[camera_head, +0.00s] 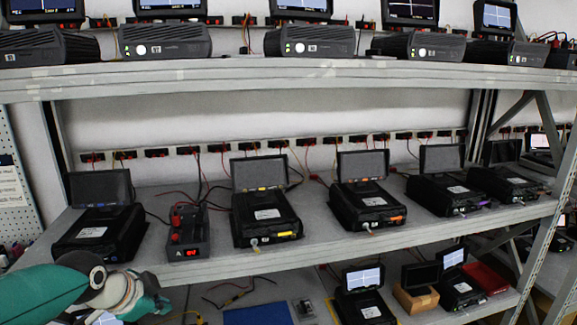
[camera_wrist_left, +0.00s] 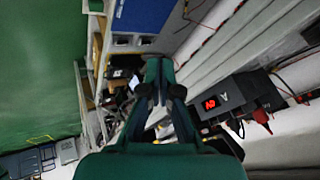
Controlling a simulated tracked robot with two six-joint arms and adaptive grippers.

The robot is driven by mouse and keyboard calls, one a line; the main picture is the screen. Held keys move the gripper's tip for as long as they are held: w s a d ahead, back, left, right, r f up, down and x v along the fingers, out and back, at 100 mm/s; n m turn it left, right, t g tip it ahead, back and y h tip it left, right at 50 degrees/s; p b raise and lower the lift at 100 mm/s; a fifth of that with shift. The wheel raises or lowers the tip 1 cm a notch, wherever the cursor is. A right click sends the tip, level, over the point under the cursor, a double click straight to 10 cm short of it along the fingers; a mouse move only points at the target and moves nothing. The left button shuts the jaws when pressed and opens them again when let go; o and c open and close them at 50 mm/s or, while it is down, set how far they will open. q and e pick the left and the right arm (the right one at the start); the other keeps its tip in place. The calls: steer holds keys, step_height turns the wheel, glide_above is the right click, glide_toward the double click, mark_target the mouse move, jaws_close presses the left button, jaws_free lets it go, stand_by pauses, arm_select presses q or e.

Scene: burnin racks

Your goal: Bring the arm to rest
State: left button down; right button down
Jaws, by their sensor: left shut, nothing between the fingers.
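My left arm enters the head view at the lower left, green with a white wrist part. My left gripper (camera_wrist_left: 158,68) shows best in the left wrist view, where its green fingers are together and hold nothing. In the head view the arm's end is in front of the middle shelf's front edge, below the leftmost black device (camera_head: 92,231). The fingertips are hard to make out there. My right gripper is in neither view.
The middle shelf (camera_head: 330,243) carries several black devices with screens and a small unit with a red display (camera_head: 187,242), also in the wrist view (camera_wrist_left: 232,105). Below are a blue panel (camera_head: 257,315) and more devices. The upper shelf (camera_head: 300,72) bears grey units.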

arm_select(q)
steer(key=s+d+f+n+g, duration=0.1)
steer(key=s+d+f+g, duration=0.15)
steer(key=f, duration=0.65)
steer(key=s+d+f+g+h, duration=0.15)
steer(key=s+f, duration=0.25)
steer(key=f, duration=0.5)
steer(key=s+d+f+n+g, duration=0.1)
steer(key=s+d+f+g, duration=0.15)
steer(key=f, duration=0.55)
steer(key=s+d+f+n, duration=0.3)
steer(key=s+f+n, duration=0.2)
steer(key=s+f, duration=0.1)
steer(key=s+d+f+n, duration=0.3)
steer(key=s+f+n, duration=0.3)
steer(key=s, duration=0.3)
steer(key=shift+s+d+f+h, duration=0.2)
steer(key=shift+s+d+h, duration=0.1)
steer(key=shift+d+h, duration=0.05)
steer(key=shift+a, duration=0.15)
